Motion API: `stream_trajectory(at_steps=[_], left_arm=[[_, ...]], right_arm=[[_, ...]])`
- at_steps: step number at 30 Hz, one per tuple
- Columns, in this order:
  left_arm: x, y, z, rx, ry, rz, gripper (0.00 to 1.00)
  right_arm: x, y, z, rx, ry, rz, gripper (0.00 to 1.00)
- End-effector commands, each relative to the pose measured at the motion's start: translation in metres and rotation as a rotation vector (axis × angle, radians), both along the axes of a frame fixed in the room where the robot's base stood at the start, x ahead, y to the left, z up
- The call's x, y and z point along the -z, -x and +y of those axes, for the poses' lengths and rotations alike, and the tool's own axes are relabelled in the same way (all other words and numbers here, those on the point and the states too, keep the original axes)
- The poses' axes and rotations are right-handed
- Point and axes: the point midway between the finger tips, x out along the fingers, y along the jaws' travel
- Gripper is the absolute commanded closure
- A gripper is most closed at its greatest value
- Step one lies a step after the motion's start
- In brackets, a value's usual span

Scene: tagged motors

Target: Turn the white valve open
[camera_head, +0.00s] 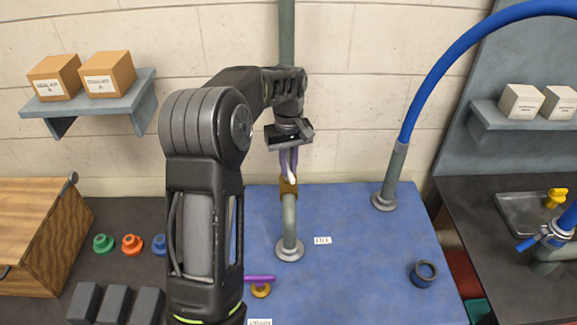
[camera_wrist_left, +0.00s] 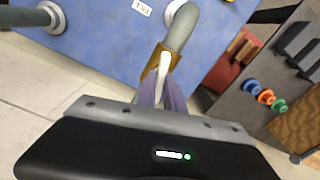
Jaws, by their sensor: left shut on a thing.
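The white valve handle (camera_head: 292,179) sits on a brass valve body (camera_head: 288,188) on the upright grey pipe (camera_head: 289,222) at the middle of the blue mat. My left gripper (camera_head: 289,166) reaches down from above, its purple fingers shut on the handle. In the left wrist view the white handle (camera_wrist_left: 165,60) shows between the purple fingers (camera_wrist_left: 165,92), beside the brass body (camera_wrist_left: 151,65). The handle looks roughly in line with the pipe. The fingers hide part of it. My right gripper is not in view.
A purple-handled brass valve (camera_head: 259,282) lies low on the blue mat (camera_head: 350,285). A second pipe (camera_head: 391,180) with a blue hose (camera_head: 440,70) stands right. A wooden box (camera_head: 40,235) and coloured knobs (camera_head: 132,244) are left.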

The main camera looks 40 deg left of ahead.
Motion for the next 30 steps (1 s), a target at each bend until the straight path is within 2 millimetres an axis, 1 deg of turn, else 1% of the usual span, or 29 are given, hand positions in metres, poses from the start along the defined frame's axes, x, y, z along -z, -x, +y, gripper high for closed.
stream_trajectory(at_steps=[6, 12, 18, 29, 30], left_arm=[[-0.0006, -0.0008, 0.0001, 0.162, 0.000, -0.003, 1.00], [-0.0008, -0.0008, 0.0002, 0.254, -0.001, -0.003, 1.00], [-0.0010, -0.0006, 0.0004, 0.290, -0.002, -0.003, 1.00], [-0.0012, -0.0007, 0.0004, 0.295, -0.002, -0.003, 1.00], [-0.0012, -0.0007, 0.0003, 0.295, -0.002, -0.003, 0.85]], right_arm=[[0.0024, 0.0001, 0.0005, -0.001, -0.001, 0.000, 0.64], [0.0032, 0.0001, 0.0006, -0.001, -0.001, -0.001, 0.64], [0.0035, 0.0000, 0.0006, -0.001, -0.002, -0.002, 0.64], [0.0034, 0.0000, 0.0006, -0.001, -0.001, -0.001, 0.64], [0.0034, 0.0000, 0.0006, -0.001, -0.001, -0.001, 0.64]])
